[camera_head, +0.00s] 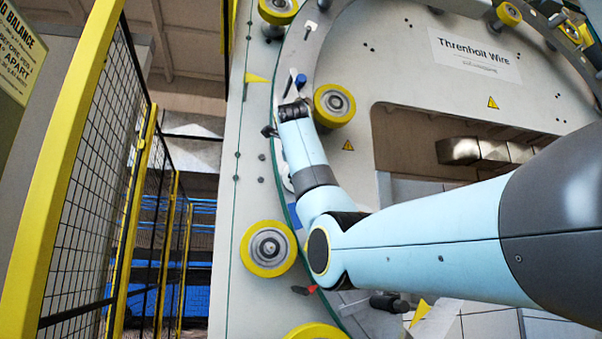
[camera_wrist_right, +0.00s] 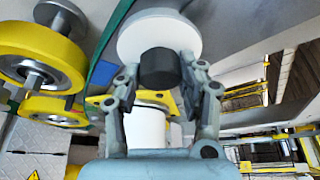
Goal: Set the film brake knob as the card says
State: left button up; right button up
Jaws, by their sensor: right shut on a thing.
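In the right wrist view, a dark round knob (camera_wrist_right: 159,72) stands in front of a pale round disc (camera_wrist_right: 158,32). My right gripper (camera_wrist_right: 160,80) has one finger on each side of the knob and is shut on it. A white cylinder (camera_wrist_right: 147,128) shows behind, between the fingers. No knob marking or pointer can be read. In the head view my right arm reaches in from the right to the machine's ring, and its dark wrist end (camera_head: 293,112) hides the knob. No card with a brake setting is readable. My left gripper is not in view.
Yellow rollers (camera_head: 269,248) line the ring, one (camera_head: 334,105) close beside my right wrist. A blue-tipped pin (camera_head: 301,80) stands just above it. A yellow-framed mesh fence (camera_head: 80,180) and a partly cut-off sign (camera_head: 18,55) are at the left.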

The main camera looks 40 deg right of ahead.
jog(key=shift+f, duration=0.1)
dwell(0.3)
jog(key=o, duration=1.2)
jog(key=shift+a, duration=0.1)
jog(key=v, duration=1.2)
